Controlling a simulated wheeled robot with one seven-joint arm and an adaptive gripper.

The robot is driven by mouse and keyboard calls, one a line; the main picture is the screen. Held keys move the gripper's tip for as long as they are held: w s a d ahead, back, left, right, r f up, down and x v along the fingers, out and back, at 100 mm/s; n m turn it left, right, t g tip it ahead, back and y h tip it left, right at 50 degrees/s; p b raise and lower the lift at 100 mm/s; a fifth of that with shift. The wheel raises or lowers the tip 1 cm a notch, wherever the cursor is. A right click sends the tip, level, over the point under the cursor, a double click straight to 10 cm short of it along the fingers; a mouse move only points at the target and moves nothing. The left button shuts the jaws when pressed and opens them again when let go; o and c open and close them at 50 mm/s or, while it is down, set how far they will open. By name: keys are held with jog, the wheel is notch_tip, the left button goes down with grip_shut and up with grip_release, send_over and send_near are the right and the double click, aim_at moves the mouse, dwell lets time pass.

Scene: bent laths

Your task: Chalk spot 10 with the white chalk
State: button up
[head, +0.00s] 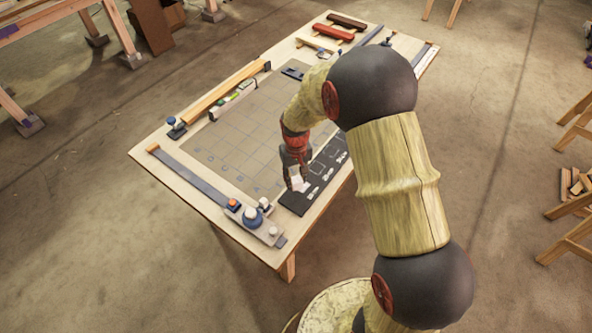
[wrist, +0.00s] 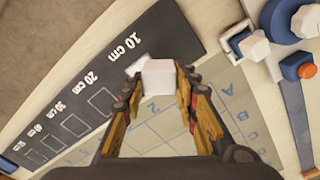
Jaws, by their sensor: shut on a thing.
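My gripper (wrist: 158,84) is shut on the white chalk (wrist: 159,76), a pale block between the wooden fingertips. In the head view my gripper (head: 296,175) is over the near end of the black strip (head: 291,202). The strip (wrist: 165,25) carries labels from 10 cm upward, with outlined squares beside the farther ones. Beside the 10 cm label, at spot 10, a white patch (wrist: 136,65) shows just behind the chalk, which partly hides it. I cannot tell whether the chalk touches the strip.
A grey gridded mat (head: 225,140) covers the middle of the wooden table (head: 150,151). A wooden rail (head: 225,92) lies along the left side.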

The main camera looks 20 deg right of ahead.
jog(key=shift+a+r+p, duration=0.15)
jog(key=shift+r+p, duration=0.3)
jog(key=shift+r, duration=0.5)
jog(key=shift+r+p, duration=1)
jog(key=shift+r, duration=0.65)
